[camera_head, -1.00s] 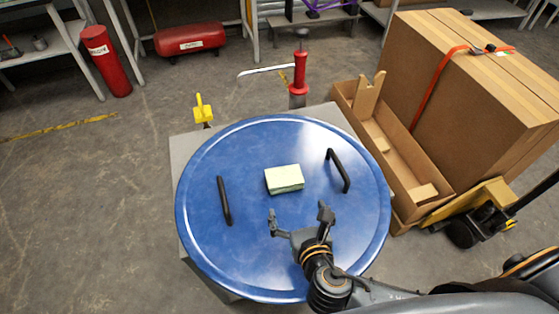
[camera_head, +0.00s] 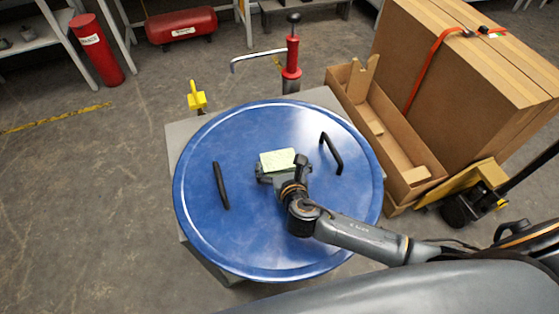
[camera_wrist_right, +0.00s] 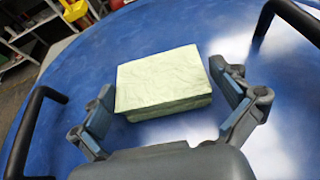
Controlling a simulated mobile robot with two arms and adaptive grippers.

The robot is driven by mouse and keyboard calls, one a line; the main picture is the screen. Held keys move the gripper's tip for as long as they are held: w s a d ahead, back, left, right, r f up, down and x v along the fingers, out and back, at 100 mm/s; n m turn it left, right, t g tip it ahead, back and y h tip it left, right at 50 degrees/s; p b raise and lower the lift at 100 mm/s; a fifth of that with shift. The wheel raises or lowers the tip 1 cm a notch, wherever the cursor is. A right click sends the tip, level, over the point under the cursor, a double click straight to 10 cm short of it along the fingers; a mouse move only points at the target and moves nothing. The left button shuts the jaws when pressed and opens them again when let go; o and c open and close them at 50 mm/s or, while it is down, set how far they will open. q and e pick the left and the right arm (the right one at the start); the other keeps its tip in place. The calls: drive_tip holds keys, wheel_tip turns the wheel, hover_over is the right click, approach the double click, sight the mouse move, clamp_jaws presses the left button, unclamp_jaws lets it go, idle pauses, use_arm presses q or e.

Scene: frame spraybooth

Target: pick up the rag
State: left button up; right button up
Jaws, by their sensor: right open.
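The rag (camera_head: 277,160) is a pale green folded block lying on the blue round lid (camera_head: 240,255), between its two black handles. It also shows in the right wrist view (camera_wrist_right: 160,80). My right gripper (camera_head: 283,170) is open at the near side of the rag. In the right wrist view its two fingers (camera_wrist_right: 167,105) stand on either side of the rag, with gaps visible between fingers and rag. In the head view the gripper partly hides the rag's near side. My left gripper is not in view.
The black handles stand up left (camera_head: 220,186) and right (camera_head: 331,153) of the rag. Behind the lid are a red pump (camera_head: 291,60) and a yellow valve handle (camera_head: 196,97). A cardboard tray (camera_head: 385,140) and large boxes (camera_head: 470,70) stand at the right.

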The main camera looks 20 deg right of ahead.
drive_tip(key=shift+w+f, duration=0.3)
drive_tip(key=shift+w, duration=0.25)
drive_tip(key=shift+s, duration=0.1)
drive_tip(key=c, duration=0.7)
drive_tip(key=shift+c, duration=0.2)
drive_tip(key=shift+r, duration=0.1)
